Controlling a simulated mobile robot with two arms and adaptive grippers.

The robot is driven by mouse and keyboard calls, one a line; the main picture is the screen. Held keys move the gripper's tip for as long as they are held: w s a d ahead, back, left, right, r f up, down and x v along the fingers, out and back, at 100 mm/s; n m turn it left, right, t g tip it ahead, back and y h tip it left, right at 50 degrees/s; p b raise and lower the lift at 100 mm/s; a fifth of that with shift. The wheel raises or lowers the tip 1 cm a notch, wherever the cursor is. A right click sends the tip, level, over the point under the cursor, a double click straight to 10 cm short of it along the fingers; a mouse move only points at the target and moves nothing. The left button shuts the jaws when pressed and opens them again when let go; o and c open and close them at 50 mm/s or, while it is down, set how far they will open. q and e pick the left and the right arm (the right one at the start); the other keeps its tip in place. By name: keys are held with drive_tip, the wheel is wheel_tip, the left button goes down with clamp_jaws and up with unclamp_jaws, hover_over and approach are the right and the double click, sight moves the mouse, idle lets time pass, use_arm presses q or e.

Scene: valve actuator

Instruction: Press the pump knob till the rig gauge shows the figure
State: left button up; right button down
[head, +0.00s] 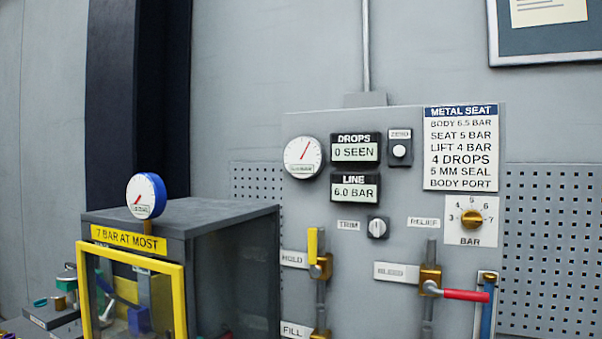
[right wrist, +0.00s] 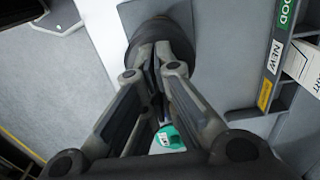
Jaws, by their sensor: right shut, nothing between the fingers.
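A round white gauge (head: 304,157) is on the grey panel, its red needle pointing up and to the right. Beside it the LINE display (head: 355,187) reads 6.0 BAR and the DROPS display (head: 355,148) reads 0 SEEN. A blue-rimmed gauge (head: 146,196) stands on the cabinet; its needle points down-left. In the right wrist view my right gripper (right wrist: 160,52) is shut and empty, its tips over or against a dark round part (right wrist: 165,38). I cannot tell whether this is the pump knob, or whether they touch. My left gripper is out of view.
The cabinet (head: 240,212) has a yellow-framed front (head: 180,300) and a "7 BAR AT MOST" label. The panel carries a yellow HOLD lever (head: 312,245), a red BLEED lever (head: 465,295) and a brass relief knob (head: 471,218). A teal part (right wrist: 169,137) lies below my right fingers.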

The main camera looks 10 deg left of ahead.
drive_tip(key=shift+f+b, duration=0.3)
drive_tip(key=shift+f, duration=0.3)
drive_tip(key=shift+r+p, duration=1.1)
drive_tip(key=shift+r, duration=0.7)
drive_tip(key=shift+r, duration=0.1)
wheel_tip(320, 180, up, 5)
drive_tip(key=p, duration=0.3)
